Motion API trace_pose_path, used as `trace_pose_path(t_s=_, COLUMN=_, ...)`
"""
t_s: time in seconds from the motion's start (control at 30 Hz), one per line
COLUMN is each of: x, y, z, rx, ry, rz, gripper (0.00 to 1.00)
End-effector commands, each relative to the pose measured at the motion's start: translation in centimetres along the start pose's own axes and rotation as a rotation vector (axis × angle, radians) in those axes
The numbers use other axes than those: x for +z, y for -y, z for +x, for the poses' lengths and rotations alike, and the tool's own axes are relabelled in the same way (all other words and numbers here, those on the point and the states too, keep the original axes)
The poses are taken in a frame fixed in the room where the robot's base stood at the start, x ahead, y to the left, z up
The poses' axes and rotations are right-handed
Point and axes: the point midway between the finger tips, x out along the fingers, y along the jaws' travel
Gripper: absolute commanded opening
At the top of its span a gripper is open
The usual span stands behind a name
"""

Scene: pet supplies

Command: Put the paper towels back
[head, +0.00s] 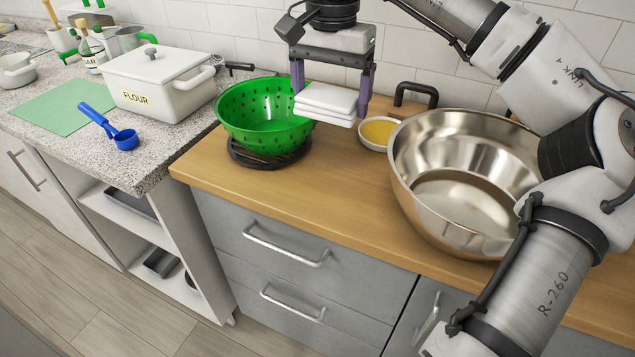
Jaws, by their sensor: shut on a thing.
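The paper towels (326,101) are a small white folded stack. My gripper (331,92) points down with its two fingers on either side of the stack and is shut on it. The stack hangs above the wooden counter (335,185), beside the right rim of a green colander. From this angle I cannot tell whether the stack touches the colander. No holder for the towels can be made out.
The green colander (262,118) sits on a dark round trivet (268,152). A small bowl of yellow contents (379,132) and a large steel bowl (455,180) stand to the right. A white flour box (160,82) and a blue scoop (124,138) are on the left granite counter.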

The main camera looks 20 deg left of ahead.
Motion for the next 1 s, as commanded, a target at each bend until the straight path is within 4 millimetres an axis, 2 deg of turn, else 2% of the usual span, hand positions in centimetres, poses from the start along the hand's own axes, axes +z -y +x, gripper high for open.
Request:
trace_pose_path(t_s=0.03, x=0.0, y=-0.1, z=1.4, rx=0.001, ry=0.004, rz=0.0, gripper=0.65)
trace_pose_path(t_s=0.2, x=0.1, y=-0.1, z=6.0, rx=0.001, ry=0.005, rz=0.001, gripper=0.65)
trace_pose_path(t_s=0.43, x=0.1, y=0.0, z=11.5, rx=0.0, ry=0.004, rz=0.001, gripper=0.65)
trace_pose_path(t_s=0.53, x=0.0, y=0.0, z=12.8, rx=-0.001, ry=0.002, rz=0.003, gripper=0.65)
trace_pose_path(t_s=0.77, x=0.0, y=0.0, z=14.5, rx=-0.001, ry=0.002, rz=0.003, gripper=0.65)
trace_pose_path(t_s=1.0, x=0.0, y=0.0, z=17.7, rx=-0.001, ry=0.002, rz=0.003, gripper=0.65)
